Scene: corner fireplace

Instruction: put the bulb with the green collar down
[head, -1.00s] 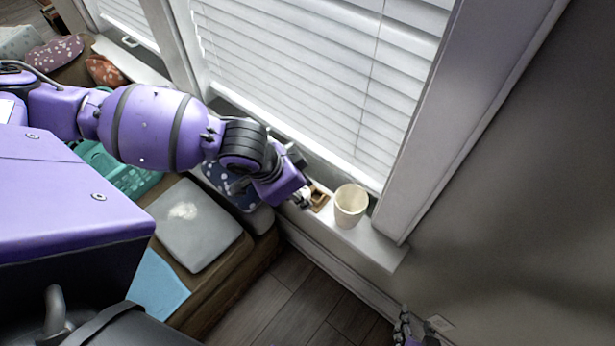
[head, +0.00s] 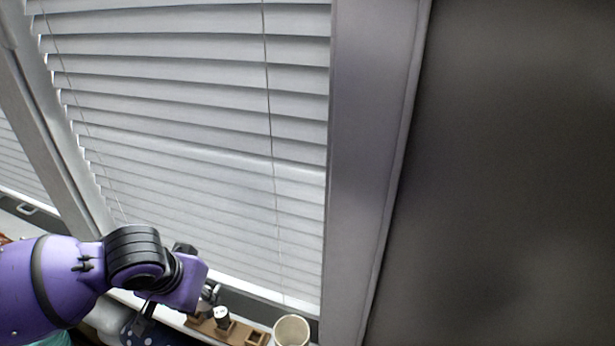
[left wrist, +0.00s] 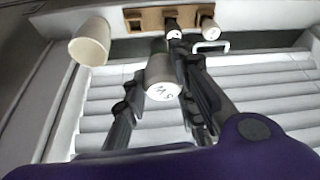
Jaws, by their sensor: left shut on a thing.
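My left gripper (left wrist: 158,78) is shut on a bulb (left wrist: 162,76), a pale cylinder with a dark letter on its near end. Its far end is dark, and I cannot clearly make out the green collar. A wooden holder (left wrist: 151,20) lies beyond the held bulb, apart from it in the picture. In the head view my left gripper (head: 207,298) is at the left part of the holder (head: 238,333), and the held bulb is hard to make out there. My right gripper is out of view.
Another bulb (left wrist: 173,30) and a smaller pale one (left wrist: 207,24) stand in the holder; its end socket by the cup looks empty. The cream cup (head: 291,331) stands right of the holder on the sill. Window blinds (head: 200,150) rise close behind.

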